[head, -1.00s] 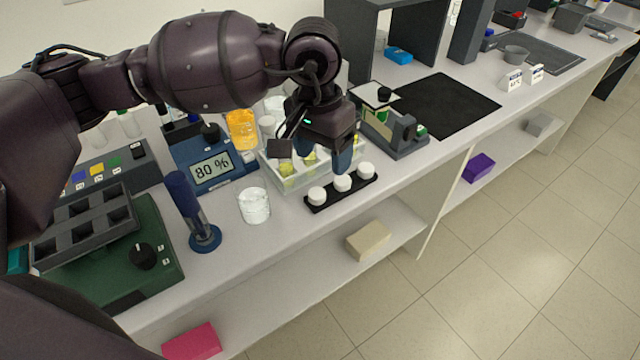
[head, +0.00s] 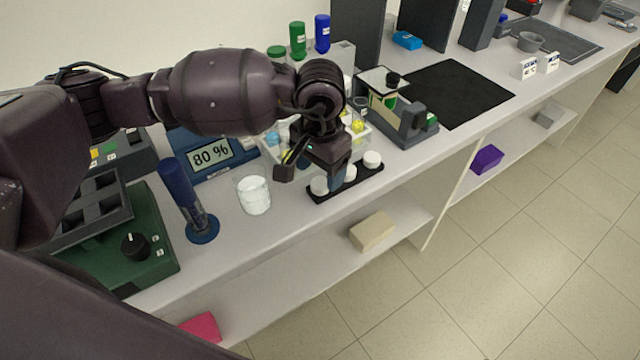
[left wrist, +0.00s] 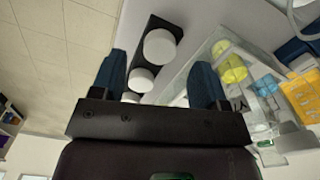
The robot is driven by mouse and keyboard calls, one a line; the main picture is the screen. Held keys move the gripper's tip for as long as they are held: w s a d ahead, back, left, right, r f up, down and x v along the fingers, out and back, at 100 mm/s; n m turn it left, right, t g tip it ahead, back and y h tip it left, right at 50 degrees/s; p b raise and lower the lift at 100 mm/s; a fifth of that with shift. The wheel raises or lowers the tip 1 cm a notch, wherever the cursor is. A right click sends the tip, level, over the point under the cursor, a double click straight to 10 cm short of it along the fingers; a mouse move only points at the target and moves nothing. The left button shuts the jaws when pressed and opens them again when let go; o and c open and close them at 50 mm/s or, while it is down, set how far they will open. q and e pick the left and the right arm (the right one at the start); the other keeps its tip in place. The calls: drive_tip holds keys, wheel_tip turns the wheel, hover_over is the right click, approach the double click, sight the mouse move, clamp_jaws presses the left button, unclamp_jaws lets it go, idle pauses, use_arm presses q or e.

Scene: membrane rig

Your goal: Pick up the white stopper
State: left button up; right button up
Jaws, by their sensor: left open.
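Three white stoppers stand in a row on a black strip (head: 335,190) near the bench's front edge: a left one (head: 319,186), a middle one (head: 350,172) and a right one (head: 372,159). My left gripper (head: 338,176) is low over the strip, by the left and middle stoppers, and partly hides them. In the left wrist view, the open blue fingers (left wrist: 159,62) stand apart. The largest-looking stopper (left wrist: 159,46) and another stopper (left wrist: 141,79) show between them, with a third (left wrist: 130,97) partly hidden by the gripper body. No contact is clear. My right gripper is out of view.
A glass beaker with white contents (head: 254,195) and a blue stand (head: 202,228) are left of the strip. A clear rack with yellow items (left wrist: 232,70) is close beside the gripper. A grey device (head: 405,125) stands to the right. A black mat (head: 455,92) lies clear beyond it.

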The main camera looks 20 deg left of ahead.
sight(320, 183)
use_arm(q)
drive_tip(key=shift+f, duration=1.6)
drive_tip(key=c, duration=0.9)
